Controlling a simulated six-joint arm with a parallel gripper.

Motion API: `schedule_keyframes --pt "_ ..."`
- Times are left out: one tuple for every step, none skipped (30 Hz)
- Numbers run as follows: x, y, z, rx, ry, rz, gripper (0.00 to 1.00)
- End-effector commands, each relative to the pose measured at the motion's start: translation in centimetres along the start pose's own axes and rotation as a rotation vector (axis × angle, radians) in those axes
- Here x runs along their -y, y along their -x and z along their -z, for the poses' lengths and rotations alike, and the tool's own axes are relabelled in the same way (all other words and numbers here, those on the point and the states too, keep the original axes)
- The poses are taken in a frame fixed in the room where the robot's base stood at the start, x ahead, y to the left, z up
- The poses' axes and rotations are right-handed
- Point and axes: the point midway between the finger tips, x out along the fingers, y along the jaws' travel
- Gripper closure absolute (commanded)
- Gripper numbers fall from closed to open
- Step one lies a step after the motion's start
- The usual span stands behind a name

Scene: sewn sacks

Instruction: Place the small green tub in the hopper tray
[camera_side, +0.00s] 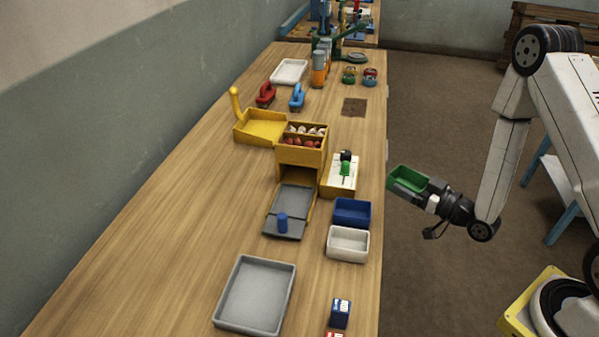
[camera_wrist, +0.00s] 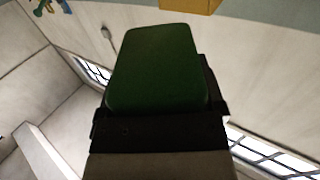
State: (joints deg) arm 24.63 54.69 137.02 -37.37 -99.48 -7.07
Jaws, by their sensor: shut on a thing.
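The small green tub (camera_side: 408,177) is held in my gripper (camera_side: 409,190), off the right edge of the bench and above the floor. Its open top faces up in the side view. In the wrist view the green tub (camera_wrist: 155,68) fills the middle, with my dark jaws (camera_wrist: 155,128) against it. A yellow hopper box (camera_side: 303,157) with red and white pieces in its top stands mid-bench. A grey sloping tray (camera_side: 295,198) with a blue knob lies at its front opening. I cannot tell if this is the hopper tray.
A blue tub (camera_side: 351,212) and a white tub (camera_side: 348,243) stand near the bench's right edge. A large grey tray (camera_side: 255,293) is at the front. A yellow tray (camera_side: 262,128) adjoins the hopper box. The left side of the bench (camera_side: 170,220) is clear.

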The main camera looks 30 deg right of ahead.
Motion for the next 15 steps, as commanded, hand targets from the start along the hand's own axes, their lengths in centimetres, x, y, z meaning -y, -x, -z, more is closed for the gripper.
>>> schedule_keyframes --pt "-0.2 -0.6 0.9 -0.004 0.004 -0.018 0.68" --pt "-0.3 -0.9 1.4 -0.004 0.003 -0.032 0.68" --pt "-0.5 -1.4 1.9 -0.005 0.003 -0.049 0.68" --pt "-0.7 -1.6 2.4 -0.004 0.003 -0.063 0.68" --pt "-0.8 -1.9 2.8 -0.004 0.002 -0.076 0.68" --pt "-1.0 -2.3 3.4 -0.004 0.003 -0.092 0.68" --pt "-1.1 -2.5 3.8 -0.003 0.002 -0.105 0.68" --pt "-1.2 -2.8 4.3 -0.005 0.002 -0.116 0.68" --pt "-1.3 -3.0 4.8 -0.003 0.002 -0.13 0.68" --pt "-1.4 -3.2 5.2 -0.004 0.002 -0.141 0.68" --pt "-1.5 -3.4 5.5 -0.003 0.002 -0.15 0.68" --pt "-1.6 -3.7 6.0 -0.003 0.002 -0.162 0.68" --pt "-1.6 -3.8 6.3 -0.003 0.001 -0.169 0.68" --pt "-1.7 -3.9 6.6 -0.002 0.001 -0.177 0.68" --pt "-1.8 -4.1 6.9 -0.002 0.001 -0.185 0.68"
